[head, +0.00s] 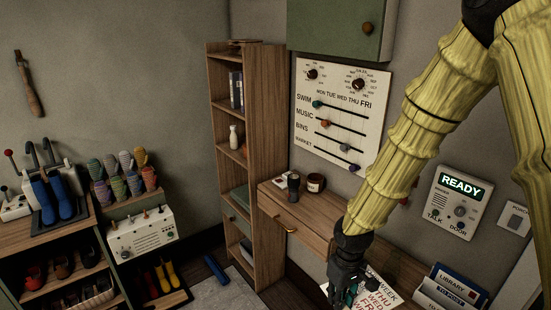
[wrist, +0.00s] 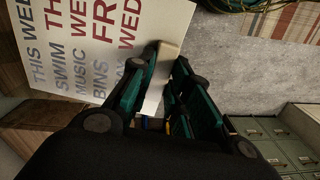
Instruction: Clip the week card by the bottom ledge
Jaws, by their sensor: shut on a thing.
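The week card is a white sheet with grey and red lettering, large in the wrist view (wrist: 85,50); in the head view it shows at the bottom edge (head: 388,292), partly cut off. My gripper (head: 345,292) points down over the front of the wooden desk. In the wrist view my gripper's fingers (wrist: 165,85) close on a pale tab at the card's edge. The card tilts out to the left from the fingers. I cannot make out the bottom ledge or a clip in either view.
A white slider board (head: 340,115) hangs on the wall above the desk (head: 310,215). A dark jar (head: 294,184) and a candle (head: 315,183) stand on the desk. A letter rack (head: 450,290) and a READY panel (head: 460,200) are at the right. A tall shelf (head: 265,130) stands left.

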